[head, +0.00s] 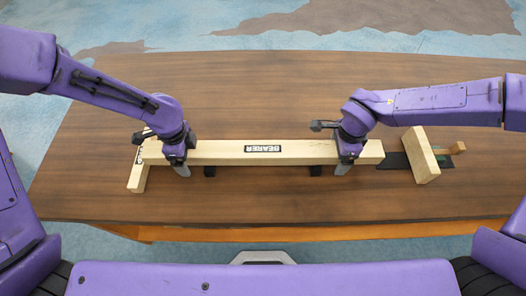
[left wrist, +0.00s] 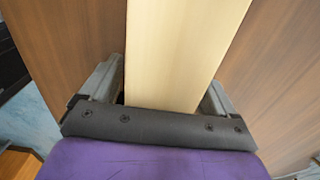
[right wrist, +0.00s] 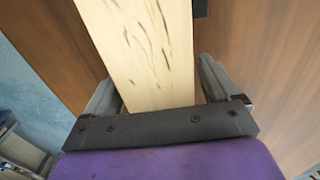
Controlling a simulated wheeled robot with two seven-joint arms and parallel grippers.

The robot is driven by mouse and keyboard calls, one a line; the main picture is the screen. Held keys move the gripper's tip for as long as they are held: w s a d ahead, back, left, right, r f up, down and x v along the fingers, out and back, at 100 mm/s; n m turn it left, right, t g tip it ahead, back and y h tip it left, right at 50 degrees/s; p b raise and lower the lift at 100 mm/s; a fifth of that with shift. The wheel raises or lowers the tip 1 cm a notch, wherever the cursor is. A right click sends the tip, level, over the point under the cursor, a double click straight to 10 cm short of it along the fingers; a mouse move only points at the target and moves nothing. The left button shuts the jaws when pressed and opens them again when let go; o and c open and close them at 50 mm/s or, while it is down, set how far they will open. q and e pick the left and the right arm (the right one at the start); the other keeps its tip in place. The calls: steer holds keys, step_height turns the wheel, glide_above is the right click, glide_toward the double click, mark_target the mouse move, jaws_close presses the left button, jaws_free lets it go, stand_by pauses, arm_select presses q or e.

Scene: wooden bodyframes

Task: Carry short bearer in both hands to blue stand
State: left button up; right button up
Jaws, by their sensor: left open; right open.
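The short bearer (head: 225,151) is a long pale wooden beam with a black "BEARER" label, lying left to right on the table. My left gripper (head: 181,162) is over its left part, and the beam shows between the open fingers in the left wrist view (left wrist: 180,60). My right gripper (head: 347,162) is over its right part, and the beam shows between the open fingers in the right wrist view (right wrist: 145,55). Both grippers straddle the beam with gaps beside it. I cannot make out a blue stand in these frames.
The brown wooden table (head: 270,205) has clear room in front and behind. Small dark blocks (head: 209,171) show under the beam. A pale block (head: 137,172) stands at the beam's left end. Another pale block (head: 421,155) with a dark plate and small wooden piece lies at the right.

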arm_select(q)
steer(key=shift+f, duration=0.2)
arm_select(e)
steer(key=shift+f, duration=0.2)
arm_select(q)
jaws_close()
arm_select(e)
jaws_close()
arm_select(q)
steer(key=shift+r, duration=0.15)
arm_select(e)
steer(key=shift+r, duration=0.15)
